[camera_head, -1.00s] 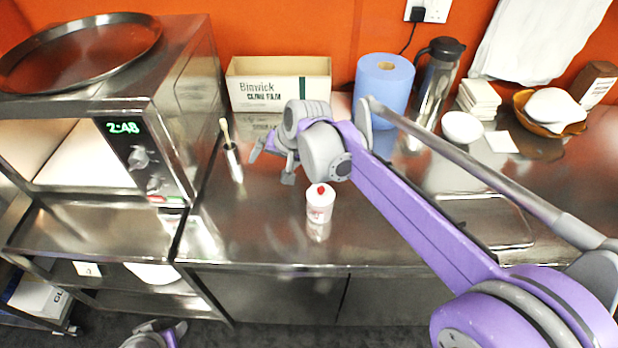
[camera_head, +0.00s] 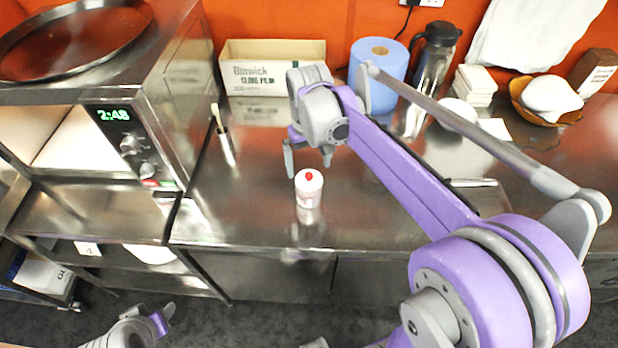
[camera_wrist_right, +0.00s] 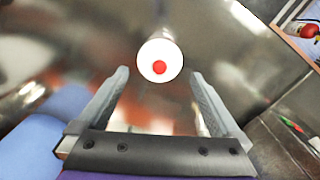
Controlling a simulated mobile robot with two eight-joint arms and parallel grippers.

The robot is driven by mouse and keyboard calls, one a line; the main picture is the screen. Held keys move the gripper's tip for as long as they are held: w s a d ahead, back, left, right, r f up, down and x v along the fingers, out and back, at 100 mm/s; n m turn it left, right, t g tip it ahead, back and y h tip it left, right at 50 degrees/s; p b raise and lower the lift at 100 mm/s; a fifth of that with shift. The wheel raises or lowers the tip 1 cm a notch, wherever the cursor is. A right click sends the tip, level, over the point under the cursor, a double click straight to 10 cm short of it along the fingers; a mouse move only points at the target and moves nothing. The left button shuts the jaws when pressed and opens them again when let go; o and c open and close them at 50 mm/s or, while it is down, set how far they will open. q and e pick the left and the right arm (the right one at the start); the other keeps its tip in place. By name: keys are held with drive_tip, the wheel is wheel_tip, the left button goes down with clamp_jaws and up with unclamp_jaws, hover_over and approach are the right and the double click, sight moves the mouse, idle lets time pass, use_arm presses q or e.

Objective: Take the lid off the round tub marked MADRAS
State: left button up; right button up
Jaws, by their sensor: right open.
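A small white round tub (camera_head: 309,196) with a white lid and a red knob (camera_head: 309,176) stands upright on the steel counter. Its label is too small to read. My right gripper (camera_head: 308,164) is open and empty, its fingers pointing down just behind and above the tub in the head view. In the right wrist view the lid (camera_wrist_right: 150,52) shows from above, just beyond and between the open fingertips (camera_wrist_right: 158,76), not touched by them. My left gripper (camera_head: 162,318) is low at the bottom left, in front of the counter; its finger opening is unclear.
A steel oven (camera_head: 165,90) and a holder with a brush (camera_head: 222,140) stand left of the tub. A cling film box (camera_head: 272,80), blue paper roll (camera_head: 378,65) and flask (camera_head: 435,60) stand behind. The counter (camera_head: 250,215) around the tub is clear.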

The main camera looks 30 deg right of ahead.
sight(309, 174)
wheel_tip(309, 174, down, 4)
drive_tip(key=shift+r, duration=0.15)
drive_tip(key=c, duration=1.2)
